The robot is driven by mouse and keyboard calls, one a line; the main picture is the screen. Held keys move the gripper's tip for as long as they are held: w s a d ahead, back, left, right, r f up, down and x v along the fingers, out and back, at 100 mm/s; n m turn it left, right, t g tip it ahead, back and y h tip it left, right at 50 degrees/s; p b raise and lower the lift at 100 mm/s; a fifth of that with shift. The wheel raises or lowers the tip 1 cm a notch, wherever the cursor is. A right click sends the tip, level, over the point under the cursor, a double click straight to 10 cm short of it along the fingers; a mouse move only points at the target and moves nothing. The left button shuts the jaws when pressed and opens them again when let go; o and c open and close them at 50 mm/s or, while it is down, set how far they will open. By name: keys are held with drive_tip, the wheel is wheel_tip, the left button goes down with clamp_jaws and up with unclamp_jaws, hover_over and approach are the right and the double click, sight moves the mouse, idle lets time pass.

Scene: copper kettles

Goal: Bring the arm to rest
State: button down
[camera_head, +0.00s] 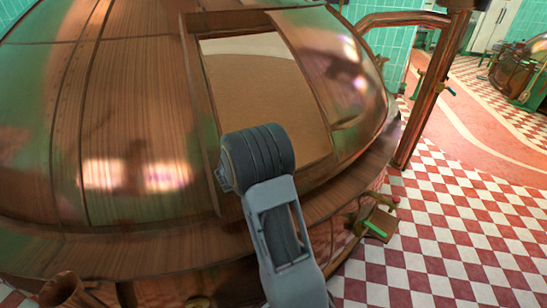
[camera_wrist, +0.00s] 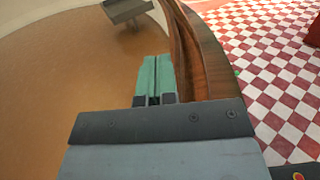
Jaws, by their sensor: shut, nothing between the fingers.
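My gripper (camera_wrist: 153,80) shows in the wrist view as two teal fingers side by side. It is shut and empty. The fingers lie over a plain tan surface, just left of a curved brown rim (camera_wrist: 205,55) in the picture. In the head view my grey arm reaches up from the bottom to the lower edge of the opening in a large copper kettle (camera_head: 130,110). The gripper itself cannot be made out there.
The opening shows a tan surface (camera_head: 265,95) inside. A grey flat-topped object (camera_wrist: 125,10) stands at the wrist view's top. A copper pipe (camera_head: 425,100) rises right of the kettle. Valve handles (camera_head: 376,229) jut out low on its side. Checkered floor (camera_head: 450,230) lies open at right.

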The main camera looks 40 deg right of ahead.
drive_tip(key=shift+a, duration=0.7)
drive_tip(key=s+a+f+m+g+y+p, duration=0.1)
drive_tip(key=s+a+f+m+g+y, duration=0.15)
drive_tip(key=s+a+m+y, duration=0.3)
drive_tip(key=s+a+f+m+g+y, duration=0.1)
drive_tip(key=s+a+f+m+y, duration=0.25)
drive_tip(key=s+m, duration=0.2)
drive_tip(key=s+a+r+m+t+y+p, duration=0.2)
drive_tip(key=a+r+m+t+y, duration=0.1)
drive_tip(key=a+r, duration=0.3)
drive_tip(key=s+a+r+m+t+y+p, duration=0.2)
drive_tip(key=a+r+y, duration=0.4)
drive_tip(key=a, duration=0.5)
drive_tip(key=shift+s+a+r+m+t, duration=0.2)
drive_tip(key=shift+s+r+m+t, duration=0.25)
drive_tip(key=shift+m+t, duration=0.6)
drive_tip(key=shift+d, duration=0.15)
